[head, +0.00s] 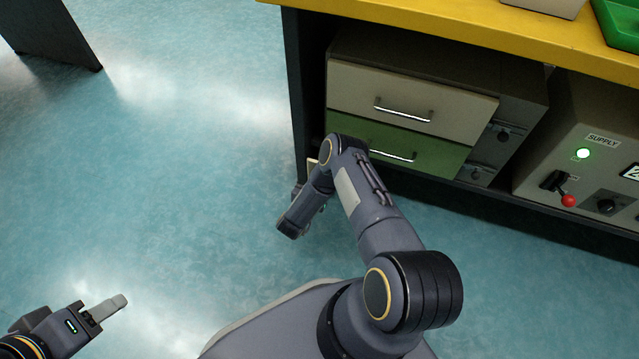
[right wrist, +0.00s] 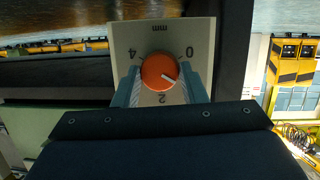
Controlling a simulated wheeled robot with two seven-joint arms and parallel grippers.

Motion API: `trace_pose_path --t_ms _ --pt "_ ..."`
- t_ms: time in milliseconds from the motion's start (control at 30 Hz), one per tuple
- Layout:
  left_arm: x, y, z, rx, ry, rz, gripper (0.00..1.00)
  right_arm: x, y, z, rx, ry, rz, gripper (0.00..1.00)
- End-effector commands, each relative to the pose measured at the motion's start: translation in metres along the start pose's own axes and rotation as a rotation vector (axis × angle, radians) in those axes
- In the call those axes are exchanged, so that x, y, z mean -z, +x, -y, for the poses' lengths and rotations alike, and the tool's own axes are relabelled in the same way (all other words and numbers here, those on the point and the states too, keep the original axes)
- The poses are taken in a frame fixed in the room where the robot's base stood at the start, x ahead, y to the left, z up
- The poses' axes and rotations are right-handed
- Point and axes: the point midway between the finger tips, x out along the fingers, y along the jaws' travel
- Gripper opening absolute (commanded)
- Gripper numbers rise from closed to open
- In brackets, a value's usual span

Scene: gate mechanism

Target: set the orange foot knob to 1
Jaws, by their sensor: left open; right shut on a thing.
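In the right wrist view, the orange foot knob (right wrist: 159,71) sits on a pale dial plate (right wrist: 178,32) with upside-down marks 0, 2, 4 and "mm". Its white pointer line aims to the lower right, between 0 and 2, roughly midway. My right gripper (right wrist: 160,84) is shut on the knob, one finger on each side. In the head view, my right arm reaches to the bench's near leg, and its fingers and the knob are not clearly visible. My left gripper (head: 104,308) is open and empty at the lower left, over the floor.
The yellow-topped bench (head: 430,28) stands at the upper right. Under it are a drawer unit (head: 412,100) with a beige and a green drawer, and a supply box (head: 590,140) with a lit green lamp and red-tipped lever.

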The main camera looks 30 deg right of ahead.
Motion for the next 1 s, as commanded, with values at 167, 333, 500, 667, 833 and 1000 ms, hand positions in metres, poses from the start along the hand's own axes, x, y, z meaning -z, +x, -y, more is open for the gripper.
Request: trace_pose_path --t_ms 167,333,500,667,833,1000 --pt "-0.0001 0.0002 0.0001 0.0 0.0 0.0 0.47 -0.0021 -0.0007 -0.0004 -0.005 -0.017 0.004 0.15" --pt "-0.0001 0.0002 0.0001 0.0 0.0 0.0 0.47 -0.0023 -0.0008 -0.0005 -0.005 -0.018 0.004 0.15" --pt "-0.0001 0.0002 0.0001 0.0 0.0 0.0 0.47 -0.0024 -0.0008 -0.0006 -0.005 -0.017 0.005 0.39" --pt "-0.0001 0.0002 0.0001 0.0 0.0 0.0 0.47 -0.0018 -0.0006 -0.0005 -0.005 -0.016 0.004 0.6" --pt "-0.0001 0.0002 0.0001 0.0 0.0 0.0 0.47 -0.0011 -0.0003 -0.0003 -0.005 -0.015 0.002 0.6" --pt "0.0013 -0.0026 -0.0012 0.0 0.0 0.0 0.47 0.0001 -0.006 0.0002 -0.003 -0.016 0.002 0.6"
